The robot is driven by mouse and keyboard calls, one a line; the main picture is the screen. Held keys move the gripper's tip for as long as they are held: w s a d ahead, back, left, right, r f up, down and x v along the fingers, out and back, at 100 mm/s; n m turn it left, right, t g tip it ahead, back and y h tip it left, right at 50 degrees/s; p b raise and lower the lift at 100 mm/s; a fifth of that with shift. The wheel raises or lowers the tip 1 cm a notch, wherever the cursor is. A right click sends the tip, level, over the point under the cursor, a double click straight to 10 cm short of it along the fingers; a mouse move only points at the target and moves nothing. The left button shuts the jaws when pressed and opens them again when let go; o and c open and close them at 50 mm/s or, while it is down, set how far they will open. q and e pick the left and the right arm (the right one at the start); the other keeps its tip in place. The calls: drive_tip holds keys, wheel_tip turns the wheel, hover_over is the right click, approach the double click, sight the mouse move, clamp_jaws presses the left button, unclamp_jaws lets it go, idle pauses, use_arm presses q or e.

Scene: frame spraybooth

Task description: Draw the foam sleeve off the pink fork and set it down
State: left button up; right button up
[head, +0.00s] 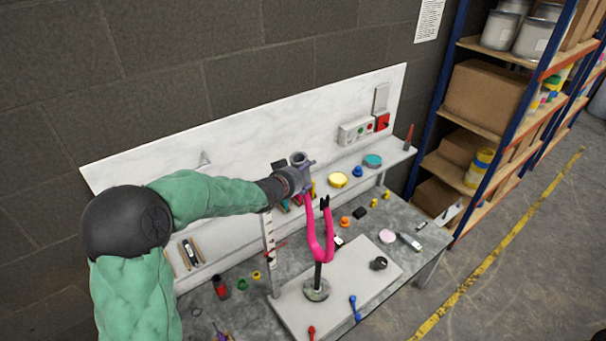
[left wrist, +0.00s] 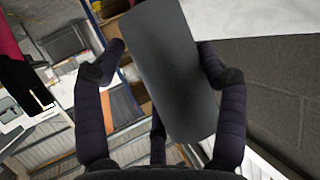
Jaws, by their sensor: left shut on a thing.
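The pink fork (head: 327,248) stands upright on a dark post with a round base (head: 316,290). Its right prong ends in a black tip (head: 324,203). My left gripper (head: 302,176) is at the top of the left prong, shut on the dark grey foam sleeve (head: 299,159). In the left wrist view the sleeve (left wrist: 168,65) is a thick cylinder between my fingers (left wrist: 170,75). Part of the fork shows pink and black at that view's left edge (left wrist: 9,42). I cannot tell whether the sleeve is fully clear of the left prong. My right gripper is not in view.
The stand is on a pale board (head: 355,275) on the grey bench. A black knob (head: 378,263), a blue tool (head: 354,308) and a red tool (head: 311,332) lie there. A raised back shelf (head: 390,160) holds a yellow lid (head: 338,180). Shelving (head: 500,130) stands right.

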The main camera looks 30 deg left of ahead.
sight(299, 165)
use_arm(q)
drive_tip(key=shift+r+p, duration=1.45)
drive_tip(key=shift+r, duration=0.45)
drive_tip(key=shift+r, duration=0.1)
drive_tip(key=shift+r+p, duration=1.6)
drive_tip(key=shift+r, duration=0.4)
